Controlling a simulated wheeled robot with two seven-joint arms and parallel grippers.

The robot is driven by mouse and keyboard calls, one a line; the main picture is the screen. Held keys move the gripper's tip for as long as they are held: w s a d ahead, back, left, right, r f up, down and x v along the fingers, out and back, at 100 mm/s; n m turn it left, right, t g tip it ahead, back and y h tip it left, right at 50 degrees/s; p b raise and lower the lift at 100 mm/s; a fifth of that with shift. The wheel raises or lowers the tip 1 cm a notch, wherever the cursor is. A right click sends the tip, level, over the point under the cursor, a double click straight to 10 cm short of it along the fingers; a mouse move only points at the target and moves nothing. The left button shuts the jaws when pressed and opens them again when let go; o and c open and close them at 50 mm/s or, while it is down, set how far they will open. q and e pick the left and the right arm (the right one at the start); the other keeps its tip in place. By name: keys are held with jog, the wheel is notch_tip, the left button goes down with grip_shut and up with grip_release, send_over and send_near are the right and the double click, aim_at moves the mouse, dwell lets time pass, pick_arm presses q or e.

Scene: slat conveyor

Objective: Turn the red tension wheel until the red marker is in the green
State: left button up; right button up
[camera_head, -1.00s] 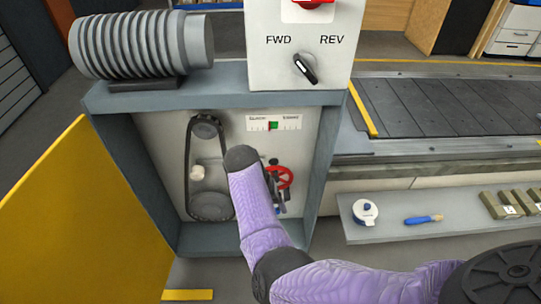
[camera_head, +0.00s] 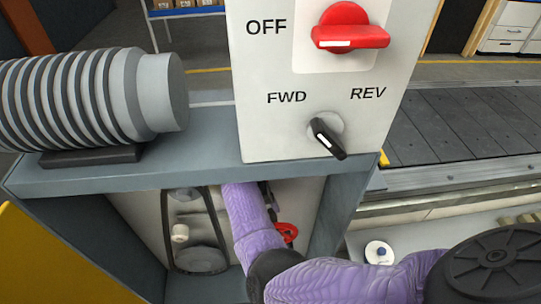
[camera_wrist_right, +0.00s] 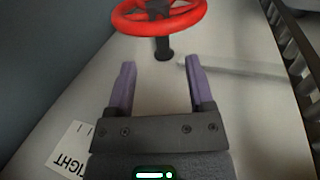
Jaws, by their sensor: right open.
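The red tension wheel (camera_head: 287,232) is inside the open cabinet, partly hidden behind my right arm in the head view. In the right wrist view the wheel (camera_wrist_right: 125,20) shows at the top, on a dark shaft. My right gripper (camera_wrist_right: 162,66) is open and empty, its two purple fingers apart. The wheel is just beyond the fingertips, not between them. A white label (camera_wrist_right: 72,150) ending in "IGHT" shows at lower left. The red marker and green zone are not visible now; the cabinet top covers that area in the head view. My left gripper is out of view.
The control box (camera_head: 262,120) with a red switch (camera_head: 350,27) and a black FWD/REV knob (camera_head: 327,139) stands above the cabinet top (camera_head: 205,150). A belt loop (camera_head: 165,240) is left of my arm. A ribbed motor (camera_head: 90,100) sits on top at left.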

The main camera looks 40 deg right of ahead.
jog(key=b+x, duration=0.4)
jog(key=x, duration=0.4)
jog(key=shift+s+a+f, duration=0.1)
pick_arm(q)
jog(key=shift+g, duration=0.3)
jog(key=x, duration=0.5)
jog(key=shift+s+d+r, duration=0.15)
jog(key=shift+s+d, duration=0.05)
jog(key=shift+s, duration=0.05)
pick_arm(e)
grip_shut()
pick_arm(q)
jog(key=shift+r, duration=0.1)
pick_arm(e)
jog(key=shift+r, duration=0.2)
